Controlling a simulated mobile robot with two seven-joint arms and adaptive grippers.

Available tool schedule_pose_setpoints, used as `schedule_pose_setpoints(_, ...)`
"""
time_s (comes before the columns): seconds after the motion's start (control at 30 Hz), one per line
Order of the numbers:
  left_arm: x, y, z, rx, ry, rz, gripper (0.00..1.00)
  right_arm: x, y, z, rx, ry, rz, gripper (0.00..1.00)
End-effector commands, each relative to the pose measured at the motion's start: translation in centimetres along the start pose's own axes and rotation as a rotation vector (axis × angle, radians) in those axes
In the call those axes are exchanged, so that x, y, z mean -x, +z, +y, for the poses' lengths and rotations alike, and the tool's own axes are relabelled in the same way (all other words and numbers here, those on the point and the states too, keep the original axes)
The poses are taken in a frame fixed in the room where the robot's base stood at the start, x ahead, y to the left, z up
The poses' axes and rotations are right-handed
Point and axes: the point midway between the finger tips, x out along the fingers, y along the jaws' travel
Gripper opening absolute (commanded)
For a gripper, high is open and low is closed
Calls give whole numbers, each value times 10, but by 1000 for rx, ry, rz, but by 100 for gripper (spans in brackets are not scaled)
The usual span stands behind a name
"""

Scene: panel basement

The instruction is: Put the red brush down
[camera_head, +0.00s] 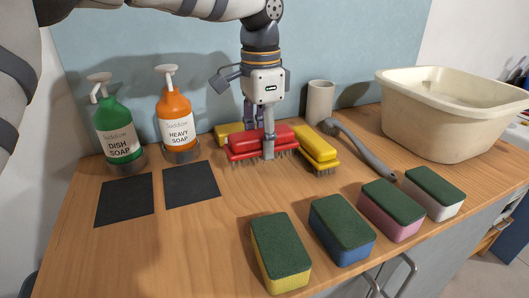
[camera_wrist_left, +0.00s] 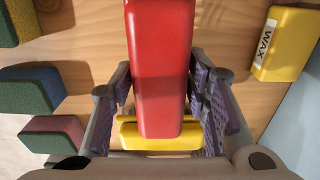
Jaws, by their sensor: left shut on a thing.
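The red brush (camera_head: 246,142) has a red back and bristles pointing down, and it is low over the wooden counter near the back wall. It cannot be told whether the bristles touch the wood. My left gripper (camera_head: 262,143) comes down from above and is shut on the red brush. In the left wrist view the red brush (camera_wrist_left: 161,70) lies between the fingers of my left gripper (camera_wrist_left: 163,105). My right gripper is not in view.
Green (camera_head: 117,128) and orange (camera_head: 175,118) soap bottles stand left, behind two black mats (camera_head: 125,199). A yellow wax block (camera_head: 228,131) is behind the red brush. A grey-handled brush (camera_head: 365,150), several sponges (camera_head: 342,228) and a cream basin (camera_head: 450,120) are right. The front-left counter is clear.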

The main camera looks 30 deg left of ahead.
Motion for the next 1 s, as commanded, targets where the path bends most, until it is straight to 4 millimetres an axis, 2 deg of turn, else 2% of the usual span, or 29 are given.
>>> schedule_pose_setpoints(0.1,-21,-2,-3,-1,3,-3,7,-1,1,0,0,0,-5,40)
schedule_pose_setpoints(0.2,-34,-2,-2,-1,0,1,7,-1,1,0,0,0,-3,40)
schedule_pose_setpoints(0.53,-36,-2,-2,-1,-2,2,7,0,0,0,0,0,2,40)
schedule_pose_setpoints(0.57,-37,-2,-2,-1,-2,2,49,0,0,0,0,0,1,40)
schedule_pose_setpoints(0.6,-37,-2,-2,0,-1,2,58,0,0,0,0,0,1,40)
schedule_pose_setpoints(0.63,-37,-2,-2,0,-1,1,63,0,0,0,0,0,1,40)
schedule_pose_setpoints(0.9,-37,-2,-2,0,-1,1,63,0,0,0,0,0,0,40)
schedule_pose_setpoints(1.0,-29,-2,-3,1,-2,3,63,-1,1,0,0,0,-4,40)
